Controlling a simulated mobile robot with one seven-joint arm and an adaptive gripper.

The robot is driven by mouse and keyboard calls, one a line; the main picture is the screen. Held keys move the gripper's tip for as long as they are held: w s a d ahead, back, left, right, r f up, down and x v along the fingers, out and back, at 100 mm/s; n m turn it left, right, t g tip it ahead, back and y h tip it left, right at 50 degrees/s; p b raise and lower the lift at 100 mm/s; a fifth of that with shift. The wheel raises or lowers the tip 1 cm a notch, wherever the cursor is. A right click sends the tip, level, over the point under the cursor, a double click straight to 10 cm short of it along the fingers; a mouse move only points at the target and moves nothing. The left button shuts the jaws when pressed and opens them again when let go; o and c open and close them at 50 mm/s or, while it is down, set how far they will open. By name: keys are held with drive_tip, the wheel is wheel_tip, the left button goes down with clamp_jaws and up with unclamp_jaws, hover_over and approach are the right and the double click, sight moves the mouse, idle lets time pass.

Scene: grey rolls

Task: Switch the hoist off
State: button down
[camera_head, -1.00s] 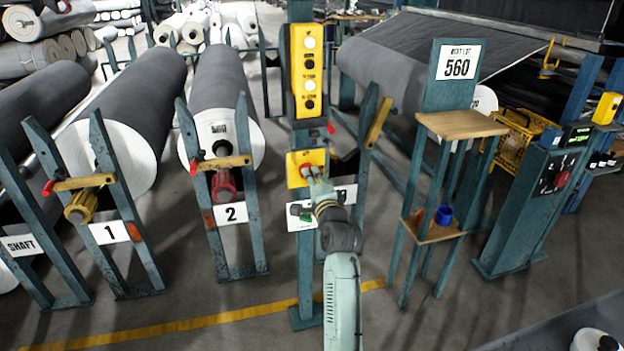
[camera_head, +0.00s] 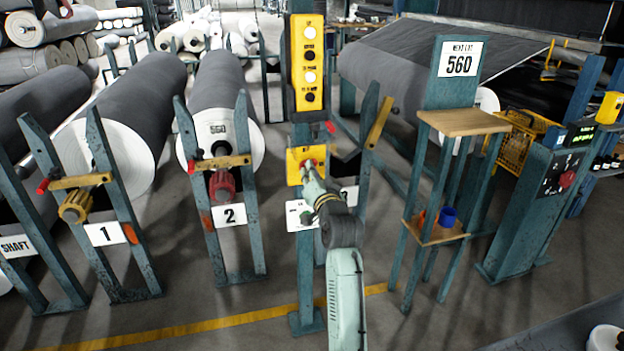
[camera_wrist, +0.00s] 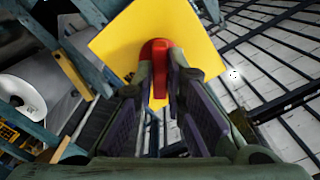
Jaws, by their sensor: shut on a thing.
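A yellow square plate (camera_head: 294,160) with a red switch handle is on the teal post at the middle of the head view. The plate fills the top of the wrist view (camera_wrist: 135,35), with the red handle (camera_wrist: 159,60) standing out from it. My gripper (camera_head: 309,170) reaches up to the plate from below. In the wrist view, its fingertips (camera_wrist: 163,72) are shut on the red handle, one on each side. The fingers hide part of the handle. A yellow pendant (camera_head: 310,65) with black and white buttons hangs on the post above the plate.
A white sign (camera_head: 301,214), partly covered by my arm, is below the plate. Rack stands with roll shafts, marked 1 (camera_head: 104,234) and 2 (camera_head: 229,215), are left. A wooden-topped stand (camera_head: 462,122) and a teal control console (camera_head: 535,215) are right. Open floor lies in front.

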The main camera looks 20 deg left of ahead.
drive_tip(key=shift+s+n+b, duration=0.1)
drive_tip(key=shift+n+b, duration=1.65)
drive_tip(key=shift+n, duration=1.85)
drive_tip(key=shift+a, duration=0.1)
drive_tip(key=c, duration=1.6)
unclamp_jaws()
drive_tip(key=shift+c, duration=0.2)
drive_tip(key=v, duration=1.2)
